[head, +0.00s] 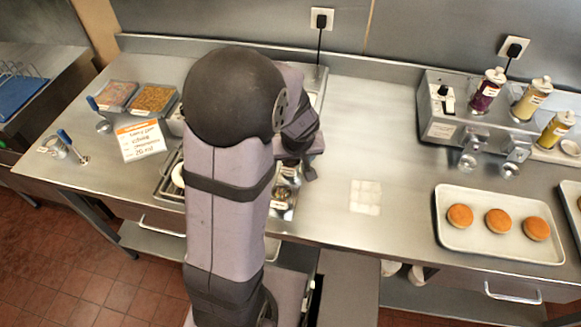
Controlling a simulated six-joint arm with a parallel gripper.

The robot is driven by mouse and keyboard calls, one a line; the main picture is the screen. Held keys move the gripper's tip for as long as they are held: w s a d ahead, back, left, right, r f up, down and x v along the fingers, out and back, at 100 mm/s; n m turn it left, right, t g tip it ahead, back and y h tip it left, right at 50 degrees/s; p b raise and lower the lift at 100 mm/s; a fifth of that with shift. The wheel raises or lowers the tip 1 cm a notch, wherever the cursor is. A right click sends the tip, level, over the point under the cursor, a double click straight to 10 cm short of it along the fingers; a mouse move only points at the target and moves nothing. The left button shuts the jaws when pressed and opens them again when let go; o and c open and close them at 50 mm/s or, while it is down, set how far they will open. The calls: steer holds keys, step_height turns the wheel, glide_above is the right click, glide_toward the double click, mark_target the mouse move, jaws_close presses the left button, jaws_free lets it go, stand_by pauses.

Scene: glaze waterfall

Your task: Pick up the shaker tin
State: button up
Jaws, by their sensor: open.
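My gripper (308,172) is near the middle of the counter, to the right of my arm's dark joint. My arm covers most of it, and its fingertips are hard to make out. It points down beside small round jars or tins (281,193) in a metal holder. They are partly hidden by my arm, and I cannot tell which is the shaker tin. A small metal tin (56,147) with a pale label also stands at the counter's far left, apart from my gripper. I see nothing held in the gripper.
A tray of round buns (459,217) lies at the right. Two food bins (152,99), a sign card (141,140) and blue-handled tools stand left.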

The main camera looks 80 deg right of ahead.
steer(key=shift+x, duration=2.85)
steer(key=shift+s+d, duration=0.1)
steer(key=shift+d, duration=0.05)
steer(key=shift+c, duration=0.2)
steer(key=shift+r, duration=0.1)
steer(key=c, duration=1.2)
